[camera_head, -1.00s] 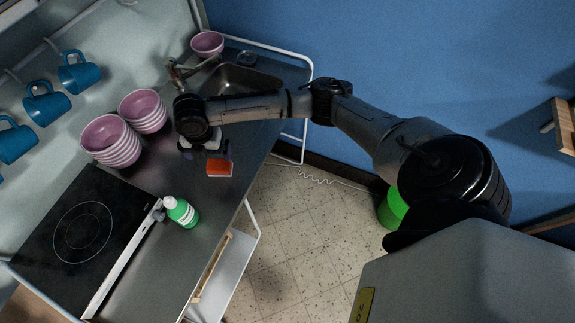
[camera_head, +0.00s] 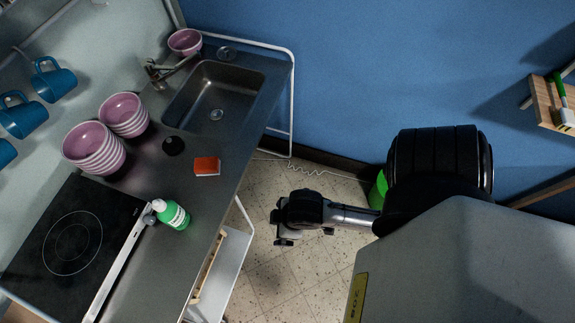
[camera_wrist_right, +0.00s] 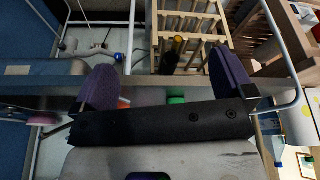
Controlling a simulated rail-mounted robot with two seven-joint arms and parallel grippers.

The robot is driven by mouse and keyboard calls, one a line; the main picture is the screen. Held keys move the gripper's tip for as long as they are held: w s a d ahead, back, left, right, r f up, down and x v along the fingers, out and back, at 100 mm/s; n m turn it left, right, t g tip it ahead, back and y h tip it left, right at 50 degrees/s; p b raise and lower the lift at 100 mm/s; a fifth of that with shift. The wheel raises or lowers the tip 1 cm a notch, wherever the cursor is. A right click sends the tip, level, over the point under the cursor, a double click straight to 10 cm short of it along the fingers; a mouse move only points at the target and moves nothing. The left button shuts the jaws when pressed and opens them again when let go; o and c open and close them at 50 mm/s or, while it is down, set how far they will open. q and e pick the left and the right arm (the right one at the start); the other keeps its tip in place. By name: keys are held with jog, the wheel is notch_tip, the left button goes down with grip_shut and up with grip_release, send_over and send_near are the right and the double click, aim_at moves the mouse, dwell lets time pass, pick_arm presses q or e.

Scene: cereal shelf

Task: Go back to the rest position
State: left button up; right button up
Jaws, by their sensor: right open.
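My right gripper (camera_head: 280,228) hangs over the tiled floor, to the right of the counter, with its arm folded back toward my body in the head view. In the right wrist view its two purple-padded fingers (camera_wrist_right: 164,78) stand wide apart with nothing held between them. My left gripper is in neither view.
The counter (camera_head: 180,262) holds an orange-red block (camera_head: 207,166), a green-and-white bottle (camera_head: 172,215), stacked pink bowls (camera_head: 95,150) and a sink (camera_head: 215,95). Blue mugs (camera_head: 54,80) hang at left. A wooden rack (camera_wrist_right: 190,20) shows in the wrist view. Floor is free around the gripper.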

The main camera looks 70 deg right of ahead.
jog(key=shift+s+d+r+m, duration=0.1)
jog(key=shift+s+d+m, duration=0.3)
jog(key=shift+s, duration=0.2)
notch_tip(320, 180, up, 22)
jog(key=p, duration=2.1)
jog(key=shift+p, duration=0.4)
